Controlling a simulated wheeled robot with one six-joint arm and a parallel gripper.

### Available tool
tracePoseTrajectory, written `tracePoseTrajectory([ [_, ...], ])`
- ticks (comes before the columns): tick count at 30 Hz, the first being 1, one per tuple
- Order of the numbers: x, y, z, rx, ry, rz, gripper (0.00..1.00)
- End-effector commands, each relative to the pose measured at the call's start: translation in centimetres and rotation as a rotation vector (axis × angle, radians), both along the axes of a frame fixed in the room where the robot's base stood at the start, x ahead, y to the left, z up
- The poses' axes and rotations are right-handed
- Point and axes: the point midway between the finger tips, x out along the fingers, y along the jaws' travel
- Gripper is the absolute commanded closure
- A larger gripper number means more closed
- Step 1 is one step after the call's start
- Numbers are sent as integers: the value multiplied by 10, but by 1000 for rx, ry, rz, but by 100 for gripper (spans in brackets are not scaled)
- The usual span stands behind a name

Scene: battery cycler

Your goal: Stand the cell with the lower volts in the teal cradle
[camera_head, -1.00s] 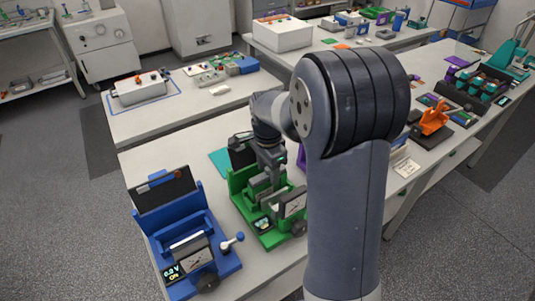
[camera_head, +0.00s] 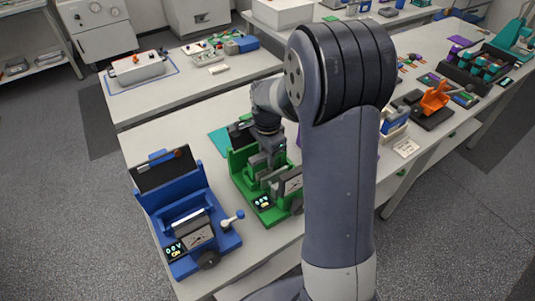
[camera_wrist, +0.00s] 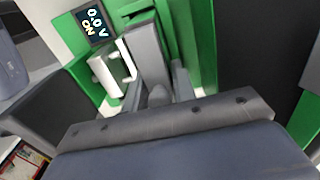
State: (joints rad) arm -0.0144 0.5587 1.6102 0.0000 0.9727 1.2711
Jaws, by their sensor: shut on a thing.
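My gripper (camera_head: 267,160) is down at the green cycler (camera_head: 243,185). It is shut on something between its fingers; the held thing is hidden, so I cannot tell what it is. In the wrist view, a grey block (camera_wrist: 148,52) of the green cycler and a white cylinder (camera_wrist: 106,76) lie just beyond the fingers. The green cycler's small display (camera_wrist: 92,22) appears to read 0.0 V. The blue cycler (camera_head: 222,237) stands to the left with its own lit display (camera_head: 175,250), too small to read surely. A teal stand (camera_head: 513,38) is at the far right; I cannot tell whether it is the cradle.
A dark rack with teal-banded cylinders (camera_head: 487,68) and an orange holder (camera_head: 434,99) stand along the right of the bench. A teal mat (camera_head: 219,139) lies behind the green cycler. A white card (camera_head: 405,148) lies right of my arm. Bare bench shows left of the mat.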

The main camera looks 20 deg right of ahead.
Motion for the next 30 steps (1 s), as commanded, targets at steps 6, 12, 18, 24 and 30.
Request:
tracePoseTrajectory([
  [6,0,0,0,0,0,0,100],
  [12,0,0,0,0,0,0,100],
  [18,0,0,2,0,-1,0,100],
  [24,0,0,12,1,-2,0,100],
  [30,1,0,23,0,-2,0,100],
])
